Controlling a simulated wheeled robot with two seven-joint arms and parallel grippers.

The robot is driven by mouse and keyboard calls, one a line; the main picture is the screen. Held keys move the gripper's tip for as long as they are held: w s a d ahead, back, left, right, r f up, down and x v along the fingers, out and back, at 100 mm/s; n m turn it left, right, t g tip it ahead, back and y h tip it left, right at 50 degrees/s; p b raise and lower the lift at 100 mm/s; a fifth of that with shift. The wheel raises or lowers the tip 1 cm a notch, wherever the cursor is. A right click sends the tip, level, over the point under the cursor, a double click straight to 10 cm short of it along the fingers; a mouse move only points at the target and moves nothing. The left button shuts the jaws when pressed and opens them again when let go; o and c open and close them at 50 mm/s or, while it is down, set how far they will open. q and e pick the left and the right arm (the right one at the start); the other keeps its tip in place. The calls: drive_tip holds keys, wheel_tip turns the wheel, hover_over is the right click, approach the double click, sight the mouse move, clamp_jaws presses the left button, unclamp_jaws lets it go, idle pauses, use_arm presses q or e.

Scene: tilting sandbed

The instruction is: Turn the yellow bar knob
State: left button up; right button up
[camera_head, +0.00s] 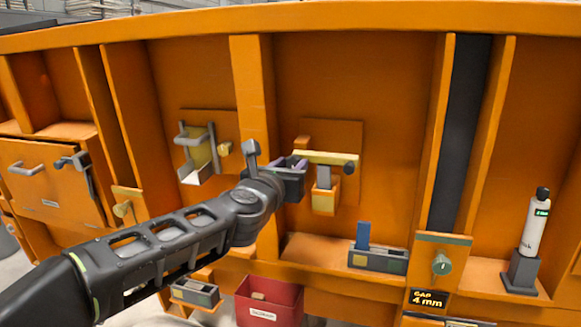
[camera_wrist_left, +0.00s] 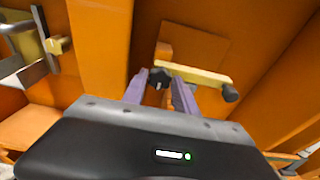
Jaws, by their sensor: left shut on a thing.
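The yellow bar knob (camera_head: 330,158) is a pale yellow bar with dark ends, lying nearly level on a raised orange panel in the middle bay. It also shows in the left wrist view (camera_wrist_left: 205,77), slanting slightly down to the right. My left gripper (camera_head: 297,164) reaches in from the left and is shut on the bar's left end. In the left wrist view its two purple fingers (camera_wrist_left: 160,80) stand either side of that dark end. The bar's right end is free. The fingers partly hide the left end. My right gripper is in neither view.
An orange upright (camera_head: 254,110) stands just left of the knob. Below the bar is a yellow block with a grey piece (camera_head: 324,178). A grey-framed yellow fixture (camera_head: 198,150) is to the left. A shelf with a blue-tabbed box (camera_head: 378,258) and a red bin (camera_head: 268,303) lie below.

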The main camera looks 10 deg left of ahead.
use_arm(q)
clamp_jaws()
